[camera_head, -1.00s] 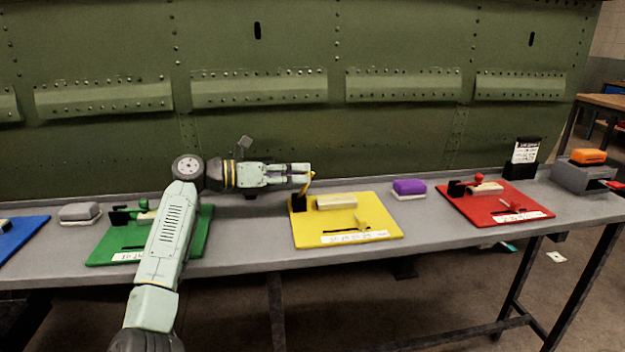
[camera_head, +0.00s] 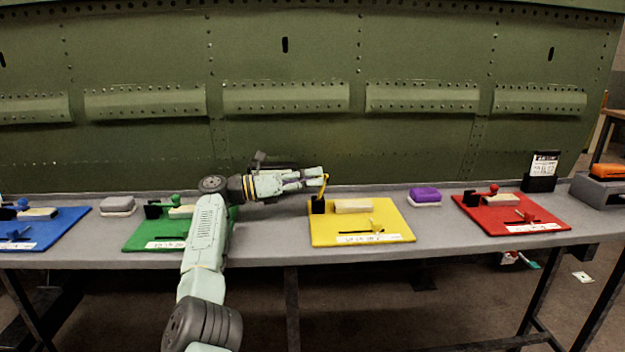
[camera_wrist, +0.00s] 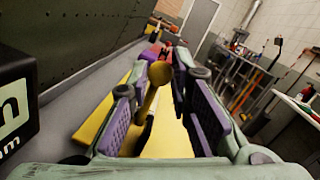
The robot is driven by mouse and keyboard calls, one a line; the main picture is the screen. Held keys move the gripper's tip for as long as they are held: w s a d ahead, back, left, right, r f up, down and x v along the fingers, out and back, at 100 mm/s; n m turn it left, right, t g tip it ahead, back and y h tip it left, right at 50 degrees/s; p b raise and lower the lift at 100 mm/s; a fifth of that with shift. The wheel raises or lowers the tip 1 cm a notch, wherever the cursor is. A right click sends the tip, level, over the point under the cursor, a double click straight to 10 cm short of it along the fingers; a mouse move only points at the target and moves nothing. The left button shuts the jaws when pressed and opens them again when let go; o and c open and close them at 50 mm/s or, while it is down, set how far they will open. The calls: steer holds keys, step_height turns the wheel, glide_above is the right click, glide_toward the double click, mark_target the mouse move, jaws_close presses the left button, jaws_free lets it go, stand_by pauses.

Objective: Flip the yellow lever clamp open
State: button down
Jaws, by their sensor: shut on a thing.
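The yellow lever clamp has a black base (camera_head: 318,206) at the back left corner of the yellow board (camera_head: 375,232). Its thin yellow lever (camera_head: 325,183) stands up, leaning slightly right. My gripper (camera_head: 318,180) reaches in from the left, shut on the lever at its fingertips. The fingers hide part of the lever and clamp.
A cream block (camera_head: 353,206) and a small yellow piece (camera_head: 376,224) are on the yellow board. Green (camera_head: 152,233), red (camera_head: 515,218) and blue (camera_head: 40,234) boards share the grey bench. A green riveted panel (camera_head: 420,150) stands close behind.

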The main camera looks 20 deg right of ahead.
stand_by(0.4)
steer(key=c, duration=1.5)
jaws_free()
steer(key=shift+o, duration=0.2)
steer(key=shift+a, duration=0.1)
steer(key=a, duration=0.7)
steer(key=shift+w+a+f, duration=0.15)
steer(key=shift+w+f, duration=0.1)
